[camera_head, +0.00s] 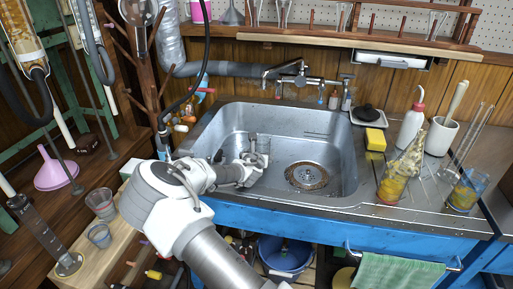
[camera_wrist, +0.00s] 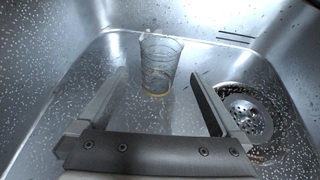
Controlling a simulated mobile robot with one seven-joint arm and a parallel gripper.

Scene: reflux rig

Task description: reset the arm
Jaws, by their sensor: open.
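My gripper (camera_head: 257,163) reaches into the steel sink (camera_head: 345,150), near the basin's middle. In the wrist view my gripper (camera_wrist: 159,74) is open, with its two fingers spread wide apart. A clear glass beaker (camera_wrist: 160,58) with a yellowish patch at its base stands upright on the basin floor, beyond the fingers and seen between them. The fingers do not appear to touch it. In the head view the beaker is mostly hidden by or blends with my gripper. My arm enters from the lower front, over the sink's front edge.
The drain (camera_head: 307,176) lies right of my gripper. The tap (camera_head: 301,78) is at the sink's back. On the right counter are a yellow sponge (camera_head: 375,139), a wash bottle (camera_head: 412,122), a flask (camera_head: 392,185) and a beaker (camera_head: 467,190). Glassware stands left on a wooden bench (camera_head: 92,262).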

